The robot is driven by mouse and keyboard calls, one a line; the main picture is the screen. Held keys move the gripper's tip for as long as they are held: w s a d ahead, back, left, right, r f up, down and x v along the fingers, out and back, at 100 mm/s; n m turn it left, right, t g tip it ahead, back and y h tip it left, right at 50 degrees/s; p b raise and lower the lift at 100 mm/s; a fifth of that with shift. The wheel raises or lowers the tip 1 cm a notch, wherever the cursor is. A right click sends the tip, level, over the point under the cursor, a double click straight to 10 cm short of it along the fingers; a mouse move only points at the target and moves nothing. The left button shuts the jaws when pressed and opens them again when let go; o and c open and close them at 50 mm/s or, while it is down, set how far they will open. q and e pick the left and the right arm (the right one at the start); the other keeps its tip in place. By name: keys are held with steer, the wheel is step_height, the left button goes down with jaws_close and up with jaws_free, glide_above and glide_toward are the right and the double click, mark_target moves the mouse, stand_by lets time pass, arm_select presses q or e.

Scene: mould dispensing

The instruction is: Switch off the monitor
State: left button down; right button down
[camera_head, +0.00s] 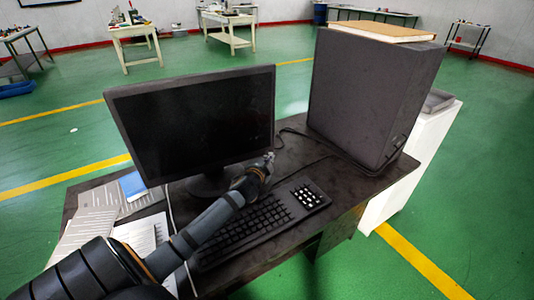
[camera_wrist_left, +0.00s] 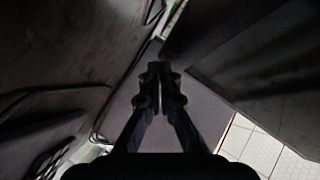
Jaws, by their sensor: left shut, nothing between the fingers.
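The black monitor (camera_head: 195,120) stands on the dark desk with its screen dark. My left arm reaches in from the lower left over the desk. My left gripper (camera_head: 269,157) is at the monitor's lower right corner, with its fingers pointing up. I cannot tell whether it touches the monitor. In the left wrist view the gripper's fingers (camera_wrist_left: 159,76) are together with nothing between them. Any power button is too small to make out. My right gripper is not in view.
A black keyboard (camera_head: 255,225) lies in front of the monitor, partly behind my arm. A large dark computer tower (camera_head: 360,100) with a book (camera_head: 383,31) on top stands to the right. Papers (camera_head: 95,215) and a blue item (camera_head: 132,185) lie at the left. Cables run across the desk.

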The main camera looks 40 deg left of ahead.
arm_select(q)
steer(key=shift+s+d, duration=0.2)
steer(key=shift+d, duration=0.2)
steer(key=shift+s+d+p, duration=0.2)
steer(key=shift+s+d, duration=0.2)
steer(key=shift+d, duration=0.35)
steer(key=shift+s+d+p, duration=0.2)
steer(key=shift+s+d, duration=0.25)
steer(key=shift+d, duration=0.3)
steer(key=shift+s+d+p, duration=0.2)
steer(key=shift+s+d, duration=0.2)
steer(key=shift+d, duration=0.35)
